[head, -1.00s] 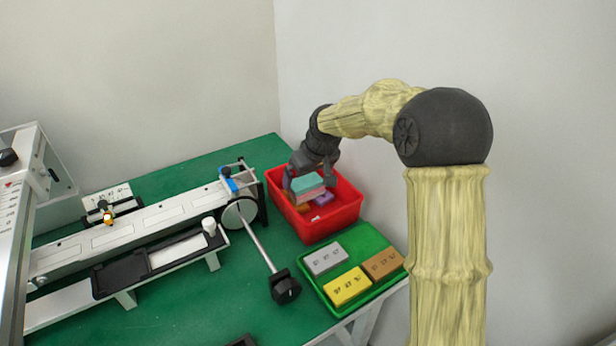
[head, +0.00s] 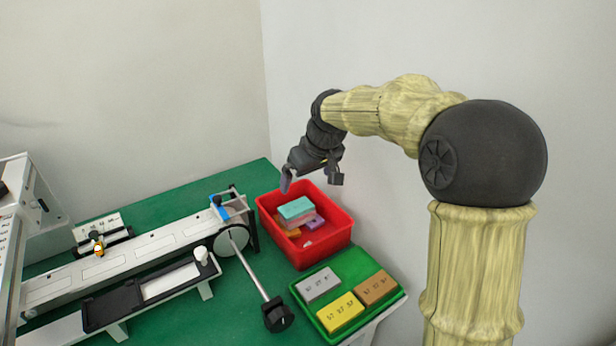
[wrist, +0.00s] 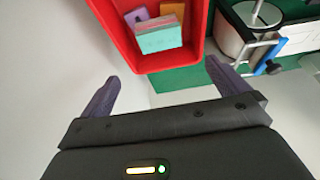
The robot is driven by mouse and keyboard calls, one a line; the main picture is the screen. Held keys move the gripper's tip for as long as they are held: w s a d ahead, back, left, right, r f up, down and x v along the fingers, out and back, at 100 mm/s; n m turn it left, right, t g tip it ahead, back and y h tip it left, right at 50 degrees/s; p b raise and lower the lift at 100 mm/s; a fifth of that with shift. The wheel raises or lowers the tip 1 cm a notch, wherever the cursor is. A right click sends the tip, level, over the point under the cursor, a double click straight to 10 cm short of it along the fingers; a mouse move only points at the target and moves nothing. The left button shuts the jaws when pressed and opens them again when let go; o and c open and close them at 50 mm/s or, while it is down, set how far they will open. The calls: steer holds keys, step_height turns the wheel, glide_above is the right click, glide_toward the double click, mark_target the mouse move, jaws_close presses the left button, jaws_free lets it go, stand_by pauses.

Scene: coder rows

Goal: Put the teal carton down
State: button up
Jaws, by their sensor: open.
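The teal carton (head: 296,207) lies in the red bin (head: 333,251), on top of other cartons. In the wrist view the teal carton (wrist: 161,42) shows in the red bin (wrist: 122,47) with a pink carton against it. My gripper (head: 311,180) is above the bin's back edge, clear of the carton. In the wrist view my gripper (wrist: 160,82) has its two fingers wide apart with nothing between them.
Orange and purple cartons also lie in the bin. A green tray (head: 334,266) in front holds a grey carton (head: 318,284), a yellow carton (head: 340,313) and a brown carton (head: 376,288). A white coder machine (head: 130,260) stands to the left on the green table.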

stand_by(0.4)
steer(key=s+d+f+m+h, duration=0.1)
steer(key=s+d+f+m, duration=0.1)
steer(key=s+d+f, duration=0.2)
steer(key=s+d+f+m, duration=0.2)
steer(key=s+d+f, duration=0.2)
steer(key=s, duration=0.7)
steer(key=s+d+f+m+g+h, duration=0.1)
steer(key=s+d+f+m, duration=0.1)
steer(key=s+d+f, duration=0.2)
steer(key=s+d, duration=0.3)
steer(key=s, duration=0.1)
steer(key=shift+s+d+f+m+h, duration=0.2)
steer(key=shift+m+h, duration=0.1)
steer(key=shift+m, duration=0.1)
steer(key=shift+r, duration=0.1)
steer(key=w+p+v, duration=0.2)
steer(key=p+v, duration=0.7)
steer(key=w+r+p+v, duration=0.1)
steer(key=w+p+v, duration=0.1)
steer(key=p+v, duration=0.7)
steer(key=shift+w+r+p, duration=0.2)
steer(key=shift+r+p, duration=0.2)
steer(key=shift+p, duration=0.25)
